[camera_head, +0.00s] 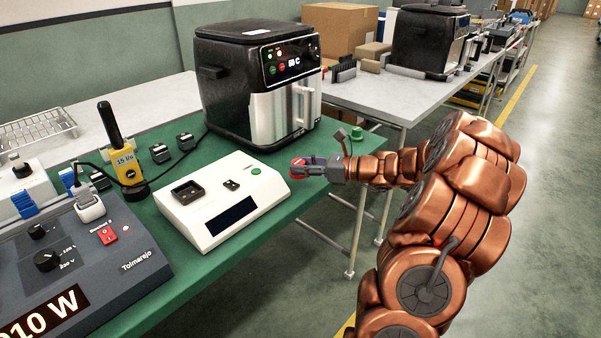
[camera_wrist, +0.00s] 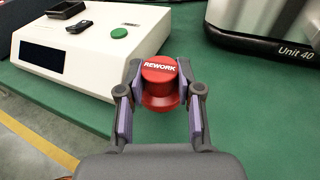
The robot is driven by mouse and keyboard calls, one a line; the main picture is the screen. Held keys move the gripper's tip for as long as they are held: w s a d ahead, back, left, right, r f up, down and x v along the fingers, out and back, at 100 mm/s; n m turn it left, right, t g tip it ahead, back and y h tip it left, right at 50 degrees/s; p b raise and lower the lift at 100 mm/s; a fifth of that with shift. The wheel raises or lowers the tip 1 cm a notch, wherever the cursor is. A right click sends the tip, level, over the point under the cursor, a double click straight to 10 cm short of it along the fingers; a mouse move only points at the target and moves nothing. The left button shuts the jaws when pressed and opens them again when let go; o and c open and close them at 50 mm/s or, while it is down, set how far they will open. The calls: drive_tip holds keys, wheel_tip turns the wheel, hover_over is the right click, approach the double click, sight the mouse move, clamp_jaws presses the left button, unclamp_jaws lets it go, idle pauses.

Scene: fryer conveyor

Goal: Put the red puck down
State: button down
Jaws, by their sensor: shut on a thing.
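The red puck (camera_wrist: 160,85), marked "REWORK", sits between the two fingers of my gripper (camera_wrist: 160,100) in the wrist view, upright with its label facing up. In the head view the red puck (camera_head: 298,162) shows small at the end of my gripper (camera_head: 308,168), at the right of the white tester box and in front of the fryer. My gripper is shut on the puck, over the green mat (camera_wrist: 210,75). I cannot tell whether the puck's base touches the mat.
The white tester (camera_head: 215,218) with a green button stands left of the puck. The black fryer (camera_head: 250,80) stands behind it. A green puck-like piece (camera_head: 357,132) lies near the mat's right corner. A grey power unit (camera_head: 85,255) fills the front left. Bare mat lies between tester and fryer.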

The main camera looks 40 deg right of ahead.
drive_tip(key=shift+w+d, duration=0.15)
drive_tip(key=shift+w, duration=0.35)
drive_tip(key=shift+w+f+p, duration=0.15)
drive_tip(key=shift+f+p, duration=0.15)
drive_tip(key=shift+f, duration=1.3)
drive_tip(key=shift+f, duration=0.2)
drive_tip(key=c, duration=0.8)
unclamp_jaws()
drive_tip(key=shift+o, duration=0.2)
drive_tip(key=shift+f+b, duration=0.15)
drive_tip(key=shift+b, duration=0.4)
